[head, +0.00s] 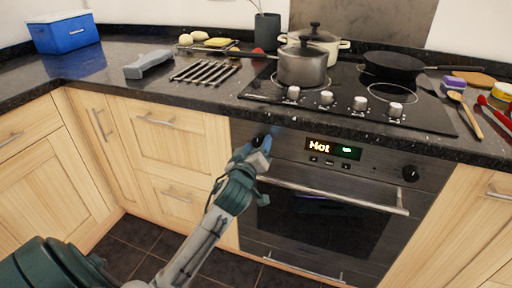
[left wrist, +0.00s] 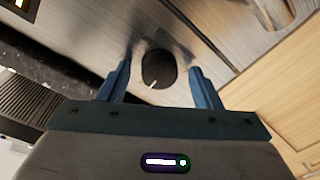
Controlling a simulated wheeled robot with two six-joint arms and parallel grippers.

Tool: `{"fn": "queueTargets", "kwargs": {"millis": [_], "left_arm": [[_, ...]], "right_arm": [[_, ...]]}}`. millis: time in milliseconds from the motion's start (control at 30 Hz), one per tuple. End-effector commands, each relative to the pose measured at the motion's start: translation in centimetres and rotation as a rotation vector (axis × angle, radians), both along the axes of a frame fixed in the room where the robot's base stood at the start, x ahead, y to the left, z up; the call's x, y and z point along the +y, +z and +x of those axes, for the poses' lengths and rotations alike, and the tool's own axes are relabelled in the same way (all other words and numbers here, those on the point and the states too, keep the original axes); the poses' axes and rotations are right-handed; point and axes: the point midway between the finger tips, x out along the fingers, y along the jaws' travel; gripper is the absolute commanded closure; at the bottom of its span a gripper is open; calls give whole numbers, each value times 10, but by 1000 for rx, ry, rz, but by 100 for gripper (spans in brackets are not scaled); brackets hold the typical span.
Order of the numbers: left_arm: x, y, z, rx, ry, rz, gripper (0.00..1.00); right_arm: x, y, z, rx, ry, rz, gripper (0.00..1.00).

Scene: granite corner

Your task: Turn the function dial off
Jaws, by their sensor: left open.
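The oven's control panel (head: 291,147) has a black dial (head: 257,140) at its left end, partly hidden by my left gripper (head: 257,153). Another black dial (head: 410,173) is at the panel's right end. No label tells which is the function dial. In the left wrist view the dark round dial (left wrist: 158,68) has a white pointer mark near its lower edge. The open fingers of my left gripper (left wrist: 160,72) stand on either side of it, with visible gaps. The display (head: 332,149) reads "Hot" beside a green symbol. My right gripper is not in view.
The oven handle (head: 330,196) runs below the panel. Hob knobs (head: 327,98) sit above, near the counter's front edge. A lidded pot (head: 302,68) and a black pan (head: 393,66) stand on the hob. Wooden drawers (head: 170,125) are left of the oven.

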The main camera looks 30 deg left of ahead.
Motion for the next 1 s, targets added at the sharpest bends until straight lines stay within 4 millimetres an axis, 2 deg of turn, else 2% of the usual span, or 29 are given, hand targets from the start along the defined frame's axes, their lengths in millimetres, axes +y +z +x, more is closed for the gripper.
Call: {"fn": "queueTargets", "kwargs": {"millis": [167,267,500,700,1000], "left_arm": [[-3,0,-7,-2,-1,1,42],[-7,0,-21,-1,-2,-1,42],[-22,-1,-68,1,-1,-2,42],[-31,-1,-95,1,-1,-2,42],[-33,0,-103,0,0,0,42]], "right_arm": [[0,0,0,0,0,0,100],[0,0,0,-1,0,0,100],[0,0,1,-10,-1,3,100],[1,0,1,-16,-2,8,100],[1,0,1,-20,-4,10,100]]}}
